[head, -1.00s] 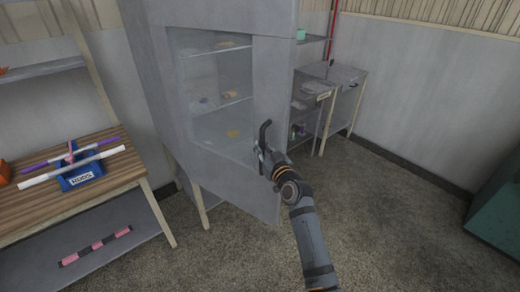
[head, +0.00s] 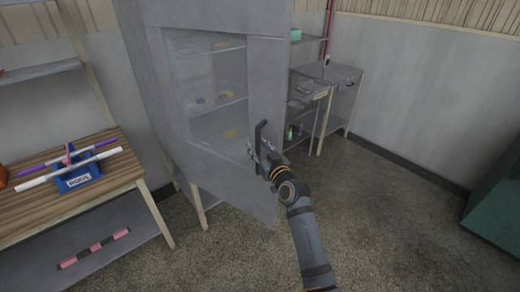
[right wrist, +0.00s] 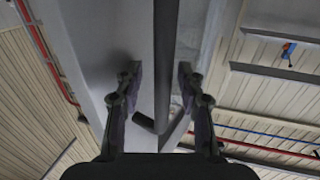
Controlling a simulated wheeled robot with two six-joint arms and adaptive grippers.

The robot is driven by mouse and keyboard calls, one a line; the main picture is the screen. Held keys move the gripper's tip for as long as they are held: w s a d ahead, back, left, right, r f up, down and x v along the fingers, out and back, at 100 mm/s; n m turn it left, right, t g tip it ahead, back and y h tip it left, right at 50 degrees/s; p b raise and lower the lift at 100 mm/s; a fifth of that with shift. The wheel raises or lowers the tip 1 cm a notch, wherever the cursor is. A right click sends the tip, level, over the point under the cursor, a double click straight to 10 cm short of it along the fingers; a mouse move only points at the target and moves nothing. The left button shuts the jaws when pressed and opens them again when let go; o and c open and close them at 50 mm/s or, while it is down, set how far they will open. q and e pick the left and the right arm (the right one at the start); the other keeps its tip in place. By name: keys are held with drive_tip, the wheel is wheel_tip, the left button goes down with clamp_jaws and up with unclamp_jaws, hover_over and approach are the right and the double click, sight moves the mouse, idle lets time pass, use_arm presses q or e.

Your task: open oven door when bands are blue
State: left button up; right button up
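The grey oven (head: 180,14) stands in the middle of the head view on pale legs. Its door (head: 266,85) has a large glass window, through which shelves with small items show. I cannot tell whether the door is ajar. A dark upright handle (head: 258,136) is on the door's right side, and my right gripper (head: 255,152) is at it. In the right wrist view the handle bar (right wrist: 165,60) runs between the two fingers of my right gripper (right wrist: 161,85), which are spread apart. I see no clear finger contact. No blue bands are seen. My left gripper is out of view.
A wooden table (head: 110,185) at left carries a blue holder (head: 78,178) with purple and white rods. A pink-and-dark banded bar (head: 93,250) lies on its lower shelf. A grey side table (head: 340,75) stands behind right.

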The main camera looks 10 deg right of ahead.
drive_tip(key=v, duration=1.2)
drive_tip(key=shift+d+f+b, duration=0.15)
drive_tip(key=shift+d+b, duration=0.05)
drive_tip(key=shift+b, duration=0.1)
drive_tip(key=c, duration=0.3)
drive_tip(key=m+b, duration=0.1)
drive_tip(key=b, duration=0.1)
drive_tip(key=d+f+m+y+b, duration=0.1)
drive_tip(key=m+b, duration=0.1)
drive_tip(key=d+f+m+b, duration=0.1)
drive_tip(key=m, duration=0.1)
drive_tip(key=shift+w+y+b, duration=0.25)
drive_tip(key=shift+y+b, duration=0.15)
clamp_jaws()
drive_tip(key=shift+w+d+r+m+g+y+b, duration=0.15)
drive_tip(key=shift+d+m+y+b, duration=0.25)
drive_tip(key=shift+m+b, duration=1)
drive_tip(key=shift+s+d+m+g+y+b, duration=0.2)
drive_tip(key=shift+d+m+b, duration=0.45)
drive_tip(key=shift+m, duration=1.4)
drive_tip(key=shift+w+d+r+m+g+y+b, duration=0.1)
drive_tip(key=shift+w+d+m+g+y+b, duration=0.2)
drive_tip(key=shift+m+b, duration=1.15)
